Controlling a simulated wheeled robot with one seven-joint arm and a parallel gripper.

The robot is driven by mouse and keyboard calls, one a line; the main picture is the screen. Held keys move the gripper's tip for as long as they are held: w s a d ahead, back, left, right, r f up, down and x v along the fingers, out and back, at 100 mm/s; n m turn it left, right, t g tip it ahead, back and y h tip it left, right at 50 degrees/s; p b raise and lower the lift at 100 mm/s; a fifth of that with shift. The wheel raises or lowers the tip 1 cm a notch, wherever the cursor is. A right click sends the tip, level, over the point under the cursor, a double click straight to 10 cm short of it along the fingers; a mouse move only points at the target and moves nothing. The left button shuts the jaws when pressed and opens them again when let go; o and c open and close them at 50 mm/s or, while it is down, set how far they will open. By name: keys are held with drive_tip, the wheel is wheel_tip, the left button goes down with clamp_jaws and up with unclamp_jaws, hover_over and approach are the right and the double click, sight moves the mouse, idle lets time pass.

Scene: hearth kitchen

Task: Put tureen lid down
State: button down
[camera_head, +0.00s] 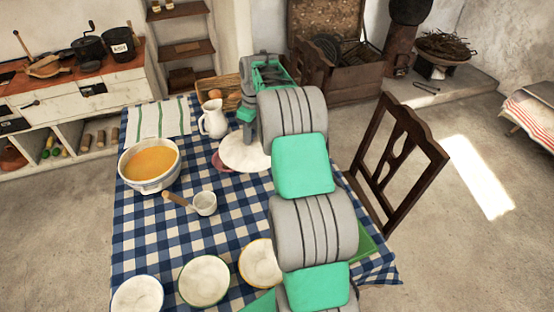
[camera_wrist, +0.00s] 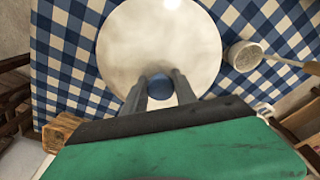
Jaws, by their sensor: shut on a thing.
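The tureen lid (camera_head: 240,156) is a white disc with a blue knob, at the far part of the table, right of the tureen. In the wrist view the lid (camera_wrist: 150,45) fills the top middle, and its blue knob (camera_wrist: 159,87) sits between my fingers. My gripper (camera_head: 250,143) is shut on the knob from above; it also shows in the wrist view (camera_wrist: 160,88). The lid looks level; I cannot tell whether it touches what is below. A reddish flat thing (camera_head: 218,162) shows partly at its left edge. The open tureen (camera_head: 134,176) holds orange soup.
A white jug (camera_head: 213,120) and a basket (camera_head: 207,86) stand behind the lid. A ladle (camera_head: 205,203) with a wooden handle lies in front of it. Several bowls (camera_head: 204,281) line the near edge. The checked cloth (camera_head: 170,235) is bare mid-table. A chair (camera_head: 395,150) stands right.

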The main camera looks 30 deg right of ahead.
drive_tip(key=d+f+b, duration=0.1)
drive_tip(key=d+f, duration=0.1)
drive_tip(key=s+d+f+b, duration=0.1)
drive_tip(key=d+f, duration=0.1)
drive_tip(key=s+d+f+b, duration=0.1)
drive_tip(key=d+f, duration=0.1)
drive_tip(key=d, duration=0.1)
drive_tip(key=shift+s, duration=0.25)
drive_tip(key=f, duration=0.1)
drive_tip(key=d+f+b, duration=0.1)
drive_tip(key=f, duration=0.1)
drive_tip(key=f+b, duration=0.1)
drive_tip(key=shift+s+d+f, duration=0.15)
drive_tip(key=shift+s+d, duration=0.05)
drive_tip(key=shift+s, duration=0.15)
drive_tip(key=shift+f+b, duration=0.4)
drive_tip(key=c, duration=1)
unclamp_jaws()
drive_tip(key=shift+a, duration=0.1)
